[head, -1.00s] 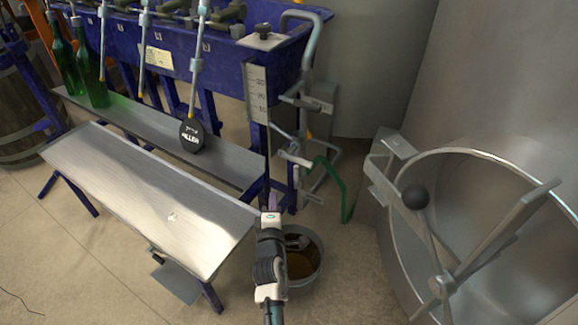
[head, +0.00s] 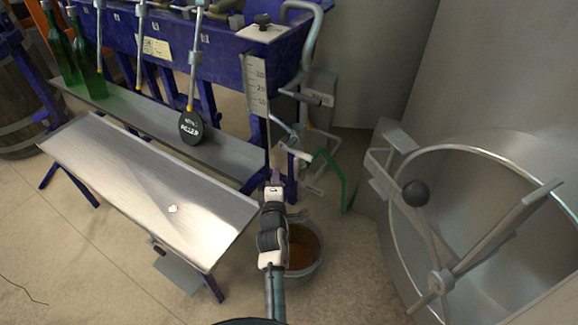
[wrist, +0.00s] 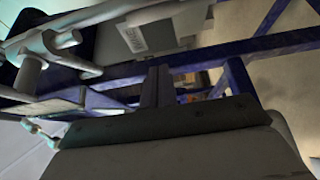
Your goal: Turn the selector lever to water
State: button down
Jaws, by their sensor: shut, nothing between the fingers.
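My gripper (head: 274,178) is shut and empty, below the right end of the blue filler frame and beside its metal pipework. Its closed fingers (wrist: 156,86) also show in the wrist view. A bent green bar (head: 342,182) is to the right of the gripper, apart from it. Grey pipe fittings (head: 292,152) with a small handle lie just above and right of the fingertips. I cannot tell which of these parts is the selector lever, and no water marking is readable. In the wrist view, metal pipework (wrist: 62,40) is at upper left, apart from the fingers.
A bucket (head: 318,272) with brown contents stands on the floor just right of my gripper. A sloped metal tray (head: 140,185) is at left. Green bottles (head: 88,55) stand behind it. A large steel tank with an open round hatch (head: 400,240) is at right.

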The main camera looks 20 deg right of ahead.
aim_at(298, 168)
jog(key=shift+w+d+p, duration=0.35)
jog(key=shift+d+p, duration=0.5)
jog(key=shift+p, duration=0.85)
jog(key=shift+w+d+p, duration=0.4)
jog(key=shift+d+p, duration=0.4)
jog(key=shift+p, duration=0.85)
jog(key=shift+w+d+p, duration=0.35)
jog(key=shift+d+p, duration=0.5)
jog(key=shift+p, duration=0.85)
jog(key=shift+b, duration=0.3)
